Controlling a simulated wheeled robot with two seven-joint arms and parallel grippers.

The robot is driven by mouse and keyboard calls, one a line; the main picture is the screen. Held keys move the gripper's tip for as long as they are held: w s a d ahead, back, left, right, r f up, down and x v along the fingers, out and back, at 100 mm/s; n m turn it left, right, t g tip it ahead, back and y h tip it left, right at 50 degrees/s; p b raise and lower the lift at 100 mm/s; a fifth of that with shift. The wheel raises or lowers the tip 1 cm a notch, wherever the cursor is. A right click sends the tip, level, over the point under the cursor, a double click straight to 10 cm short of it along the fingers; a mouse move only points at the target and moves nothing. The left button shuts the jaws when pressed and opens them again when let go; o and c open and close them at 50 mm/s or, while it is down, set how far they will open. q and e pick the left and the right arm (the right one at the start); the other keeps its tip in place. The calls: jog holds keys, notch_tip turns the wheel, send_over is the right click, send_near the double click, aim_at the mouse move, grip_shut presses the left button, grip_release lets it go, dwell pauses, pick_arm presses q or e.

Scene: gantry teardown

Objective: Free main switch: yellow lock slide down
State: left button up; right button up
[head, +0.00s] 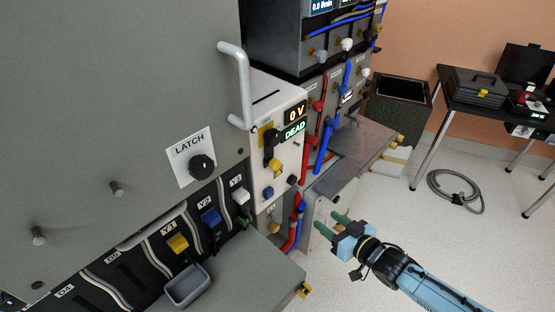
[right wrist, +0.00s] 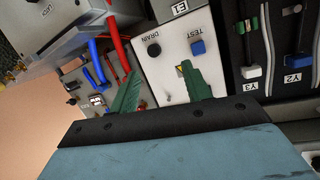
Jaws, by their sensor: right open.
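The main switch (head: 269,140) is a black handle on a yellow plate, on the white front panel beside the grey cabinet. The yellow lock slide (head: 276,169) sits just below the handle. My right gripper (head: 331,223) has green fingers and is open and empty, below and to the right of the switch, apart from it. In the right wrist view its fingers (right wrist: 158,68) spread before a white panel with DRAIN and TEST buttons. A small yellow patch there is partly hidden by one finger; I cannot tell what it is. My left gripper is out of view.
Displays above the switch read 0 V and DEAD (head: 295,130). A LATCH knob (head: 202,167) is on the grey cabinet. Red hoses (head: 308,150) and blue hoses run right of the panel. A grey shelf (head: 355,150) juts out above my gripper. Open floor lies to the right.

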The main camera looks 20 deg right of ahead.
aim_at(278, 167)
jog(key=w+a+r+n+t+y, duration=0.1)
jog(key=a+r+y, duration=0.35)
jog(key=r, duration=0.85)
jog(key=shift+t+h, duration=0.3)
jog(key=shift+h, duration=0.05)
jog(key=x, duration=1.3)
jog(key=shift+a+f+p, duration=0.1)
jog(key=shift+f+p, duration=0.05)
jog(key=shift+p, duration=0.2)
jog(key=shift+c, duration=0.2)
grip_shut()
